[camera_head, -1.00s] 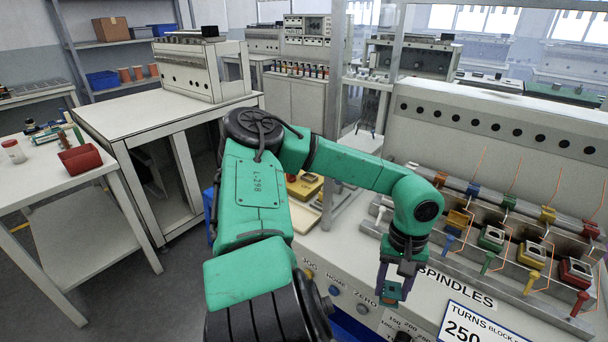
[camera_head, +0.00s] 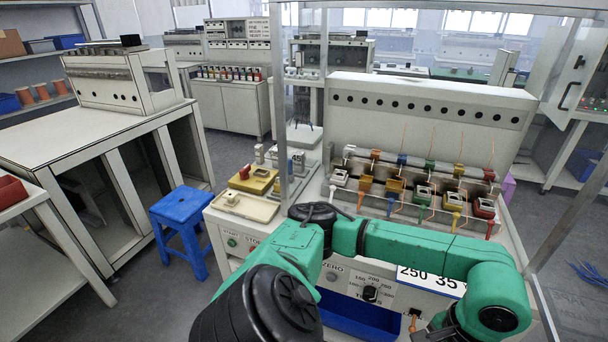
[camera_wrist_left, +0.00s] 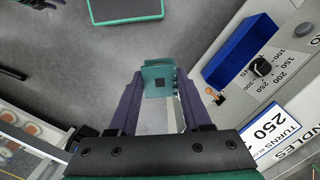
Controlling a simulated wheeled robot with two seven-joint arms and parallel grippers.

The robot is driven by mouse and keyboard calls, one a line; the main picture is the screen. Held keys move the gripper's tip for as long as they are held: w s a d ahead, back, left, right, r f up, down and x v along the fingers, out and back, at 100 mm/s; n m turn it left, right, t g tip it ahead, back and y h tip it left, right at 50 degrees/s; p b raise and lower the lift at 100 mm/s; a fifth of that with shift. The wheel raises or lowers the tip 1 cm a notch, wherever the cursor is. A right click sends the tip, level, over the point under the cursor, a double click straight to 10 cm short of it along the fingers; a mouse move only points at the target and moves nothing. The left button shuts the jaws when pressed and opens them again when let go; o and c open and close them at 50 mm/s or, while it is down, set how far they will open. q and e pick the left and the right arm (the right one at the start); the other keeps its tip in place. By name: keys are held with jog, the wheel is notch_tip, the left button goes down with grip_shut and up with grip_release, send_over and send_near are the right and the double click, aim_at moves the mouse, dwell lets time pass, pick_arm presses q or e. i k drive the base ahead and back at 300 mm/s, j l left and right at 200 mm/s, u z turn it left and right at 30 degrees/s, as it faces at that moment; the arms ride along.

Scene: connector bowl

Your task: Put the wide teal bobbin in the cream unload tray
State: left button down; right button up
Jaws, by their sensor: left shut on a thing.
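The wide teal bobbin (camera_wrist_left: 158,80) is in the left wrist view, between the two purple fingers of my left gripper (camera_wrist_left: 156,92). The gripper is shut on it and holds it out over the grey floor, in front of the machine. In the head view my left arm reaches right across the machine's front, and its fingers and the bobbin are below the picture edge. The cream unload tray (camera_head: 247,206) lies on the left end of the machine's top, left of my arm, and looks empty. My right gripper is not in view.
Several coloured bobbins sit on the spindle row (camera_head: 420,188). A blue stool (camera_head: 182,222) stands left of the machine. A blue bin (camera_head: 360,318) is at its front.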

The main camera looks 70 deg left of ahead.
aim_at(244, 206)
jog(key=k+j+z, duration=0.35)
jog(key=k+j, duration=0.3)
jog(key=j, duration=0.2)
jog(key=k+j+z, duration=0.4)
jog(key=k+j, duration=0.7)
jog(key=k, duration=0.15)
jog(key=k+j, duration=0.4)
jog(key=k, duration=0.2)
